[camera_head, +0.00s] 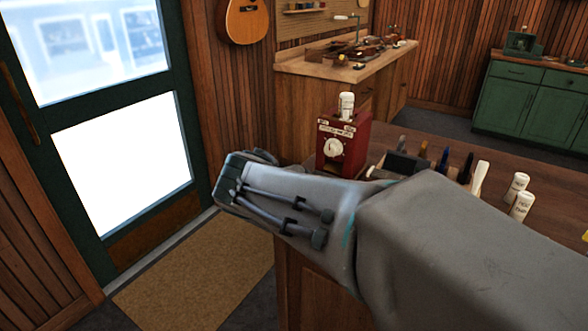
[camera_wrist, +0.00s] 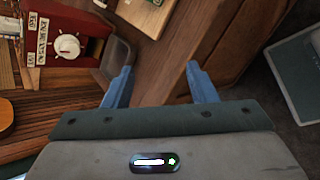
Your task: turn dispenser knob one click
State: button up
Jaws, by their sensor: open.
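The dispenser is a red box (camera_head: 356,132) with a pale label and a white round knob (camera_head: 334,148) on its front. It stands on the wooden counter just beyond my arm in the head view. In the head view the fingers are hidden behind my wrist.
A white bottle (camera_head: 346,105) stands on the dispenser. To its right are a pen organizer (camera_head: 405,164) and white bottles (camera_head: 523,206) on the counter (camera_head: 433,149). A workbench (camera_head: 305,68) is behind. A glazed door (camera_head: 120,160) and a doormat (camera_head: 195,285) are at the left.

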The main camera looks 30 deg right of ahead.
aim_at(329, 151)
jog(key=w+n+h+b, duration=0.1)
jog(key=b, duration=0.1)
jog(key=w+d+f+n+t+h+b, duration=0.1)
jog(key=w+n+b, duration=0.1)
jog(key=w+d+f+n+h+b, duration=0.1)
jog(key=w+n+h+b, duration=0.1)
jog(key=b, duration=0.1)
jog(key=shift+w+t, duration=0.15)
jog(key=shift+t, duration=0.25)
jog(key=w+n+h+b, duration=0.1)
jog(key=w+r+n+t+b, duration=0.1)
jog(key=w+n+t+h+b, duration=0.1)
jog(key=n+b, duration=0.1)
jog(key=shift+w+a+r+h, duration=0.15)
jog(key=shift+w+a+h, duration=0.15)
jog(key=shift+w+a, duration=0.05)
jog(key=shift+w+a+r+n+t+b, duration=0.15)
jog(key=shift+w+r+n+t+b, duration=0.25)
jog(key=shift+w+n+t, duration=0.1)
jog(key=x, duration=0.4)
jog(key=b+x, duration=0.1)
jog(key=x, duration=0.8)
jog(key=shift+w+d+r, duration=0.15)
jog(key=shift+d+r, duration=0.2)
jog(key=shift+r, duration=0.05)
jog(key=c, duration=0.9)
